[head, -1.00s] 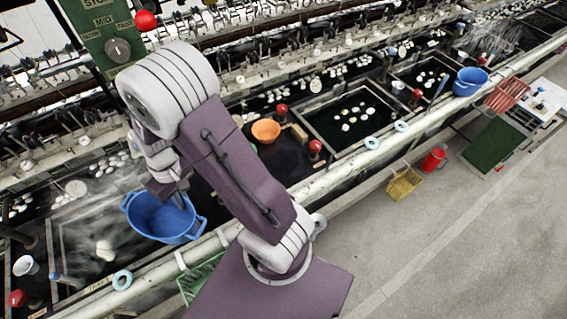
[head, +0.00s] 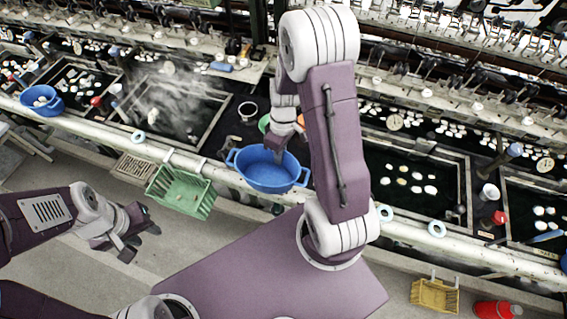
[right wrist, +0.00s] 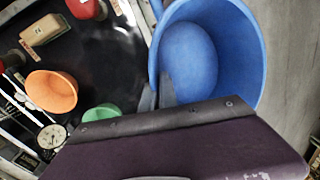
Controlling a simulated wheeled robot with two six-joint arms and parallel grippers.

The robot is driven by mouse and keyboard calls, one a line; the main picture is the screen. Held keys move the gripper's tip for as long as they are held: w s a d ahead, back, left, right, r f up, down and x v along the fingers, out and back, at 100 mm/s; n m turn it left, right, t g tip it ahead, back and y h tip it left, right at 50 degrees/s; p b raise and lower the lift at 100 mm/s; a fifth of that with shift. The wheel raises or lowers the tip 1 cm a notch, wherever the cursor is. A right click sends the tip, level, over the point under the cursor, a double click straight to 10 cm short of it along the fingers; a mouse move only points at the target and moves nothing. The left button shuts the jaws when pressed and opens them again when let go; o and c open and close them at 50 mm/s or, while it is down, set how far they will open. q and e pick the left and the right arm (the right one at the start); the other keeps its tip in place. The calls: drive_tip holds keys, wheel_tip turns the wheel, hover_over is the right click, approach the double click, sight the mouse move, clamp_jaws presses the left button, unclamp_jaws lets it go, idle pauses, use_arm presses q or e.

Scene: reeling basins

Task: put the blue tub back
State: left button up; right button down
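The blue tub (head: 265,178), with a handle loop at each side, is upright and empty in front of the dark ledge between two basins, overlapping the front rail. It also shows in the right wrist view (right wrist: 238,45). My right gripper (head: 279,154) is shut on its far rim; the fingers reach the wall in the wrist view. I cannot tell whether the tub's base touches anything. My left gripper (head: 138,238) is empty, its fingers apart, low in front of the rail near the green basket.
An orange bowl (right wrist: 50,92) and a green bowl (right wrist: 102,115) sit on the dark ledge behind the tub. Another blue tub (head: 40,103) holding pale things stands far left. A steaming basin (head: 175,105) lies left. A green basket (head: 181,193) and yellow basket (head: 435,296) are in front of the rail.

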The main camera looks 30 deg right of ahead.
drive_tip(key=w+d+f+p, duration=0.1)
drive_tip(key=w+d+f, duration=0.3)
drive_tip(key=w+d, duration=0.1)
drive_tip(key=w+d+f+p, duration=0.1)
drive_tip(key=w+d+f, duration=0.1)
drive_tip(key=w, duration=0.1)
drive_tip(key=shift+w+d+f+p, duration=0.15)
drive_tip(key=shift+d+f+p, duration=0.2)
drive_tip(key=shift+w+f, duration=0.15)
wheel_tip(320, 180, down, 3)
drive_tip(key=shift+a+f+p, duration=0.1)
drive_tip(key=shift+f+p, duration=0.1)
drive_tip(key=shift+p, duration=0.5)
drive_tip(key=shift+f, duration=0.45)
drive_tip(key=c, duration=1.7)
unclamp_jaws()
